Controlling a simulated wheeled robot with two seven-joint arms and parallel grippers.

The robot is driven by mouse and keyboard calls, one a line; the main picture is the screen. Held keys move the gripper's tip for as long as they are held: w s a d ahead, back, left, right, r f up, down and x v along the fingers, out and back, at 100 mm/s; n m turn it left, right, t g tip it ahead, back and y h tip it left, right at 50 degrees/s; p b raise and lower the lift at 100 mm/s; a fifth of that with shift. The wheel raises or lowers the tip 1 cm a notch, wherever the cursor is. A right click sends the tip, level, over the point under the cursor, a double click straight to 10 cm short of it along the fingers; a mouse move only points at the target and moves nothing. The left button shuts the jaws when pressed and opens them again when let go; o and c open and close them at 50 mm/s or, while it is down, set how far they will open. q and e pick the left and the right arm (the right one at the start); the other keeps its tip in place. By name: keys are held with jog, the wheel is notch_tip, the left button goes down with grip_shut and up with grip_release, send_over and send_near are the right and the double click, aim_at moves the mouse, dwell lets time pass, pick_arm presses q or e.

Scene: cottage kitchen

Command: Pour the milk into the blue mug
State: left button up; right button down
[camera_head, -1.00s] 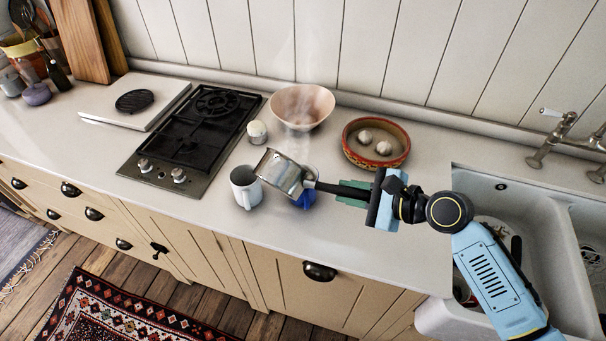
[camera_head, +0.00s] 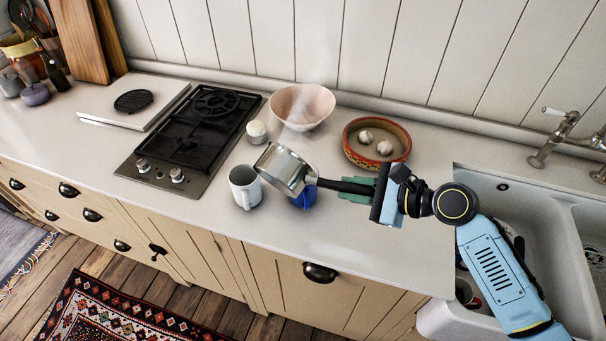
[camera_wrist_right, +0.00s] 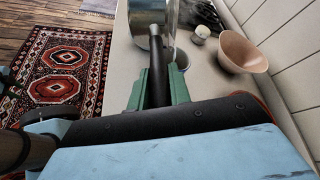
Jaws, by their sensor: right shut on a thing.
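My right gripper (camera_head: 362,191) is shut on the black handle (camera_head: 340,186) of a small metal saucepan (camera_head: 285,170). The handle also shows between the green fingertips in the right wrist view (camera_wrist_right: 157,68). The pan is held tilted above the counter, its rim leaning left, close to a white mug (camera_head: 243,190). The blue mug (camera_head: 304,198) stands on the counter just right of and partly behind the pan, so much of it is hidden. I cannot make out milk in the pan or a stream.
Behind the pan stand a pink bowl (camera_head: 301,106), a small white-topped jar (camera_head: 256,131) and a red-rimmed dish (camera_head: 376,143) with pale round items. A black gas hob (camera_head: 190,135) lies left, a white sink (camera_head: 497,235) right. The front counter edge is near.

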jog(key=shift+w+d+r, duration=0.1)
jog(key=shift+w, duration=0.05)
jog(key=shift+w+d+r+m+g+y, duration=0.1)
jog(key=shift+w+d+m+g+y, duration=0.3)
jog(key=shift+w+m, duration=0.2)
dwell(0.5)
jog(key=shift+s+a, duration=0.15)
jog(key=shift+s, duration=0.15)
jog(key=shift+s+a+n+t+h, duration=0.3)
jog(key=shift+s+a+n, duration=0.1)
jog(key=shift+s+n, duration=0.15)
jog(key=n+p, duration=0.1)
jog(key=p, duration=0.2)
jog(key=shift+s+a+t, duration=0.25)
jog(key=shift+s+t, duration=0.05)
jog(key=shift+s, duration=0.05)
jog(key=s+a+f+n+t+h+p, duration=0.2)
jog(key=s+a+n+t, duration=0.3)
jog(key=s+n, duration=0.3)
jog(key=shift+s+a+f+h+p, duration=0.15)
jog(key=shift+a+f+h+p, duration=0.3)
jog(key=shift+a, duration=0.35)
